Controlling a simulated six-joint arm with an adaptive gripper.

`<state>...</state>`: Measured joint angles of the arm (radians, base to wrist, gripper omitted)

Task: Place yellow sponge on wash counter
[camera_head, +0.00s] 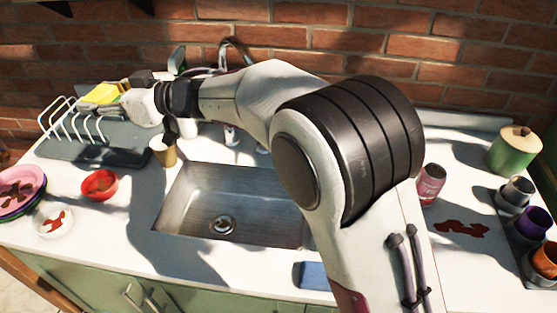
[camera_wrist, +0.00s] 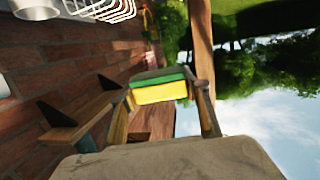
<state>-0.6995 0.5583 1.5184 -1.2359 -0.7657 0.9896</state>
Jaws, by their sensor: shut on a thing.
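The yellow sponge (camera_head: 100,95), with a green layer, is at the far left, high over the dish rack. It also shows in the wrist view (camera_wrist: 160,92), between the two fingers. My gripper (camera_head: 122,88) is shut on it and holds it clear of the surface below. The white wash counter (camera_head: 120,215) stretches around the metal sink (camera_head: 225,205). My arm hides part of the counter and the sink's right side.
A dish rack (camera_head: 75,128) on a dark tray stands below the sponge. A tan cup (camera_head: 163,152), a red bowl (camera_head: 99,185), a white bowl (camera_head: 54,221) and stacked plates (camera_head: 20,190) are on the left. A blue block (camera_head: 314,276) lies in front of the sink. A red stain (camera_head: 461,229) marks the right.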

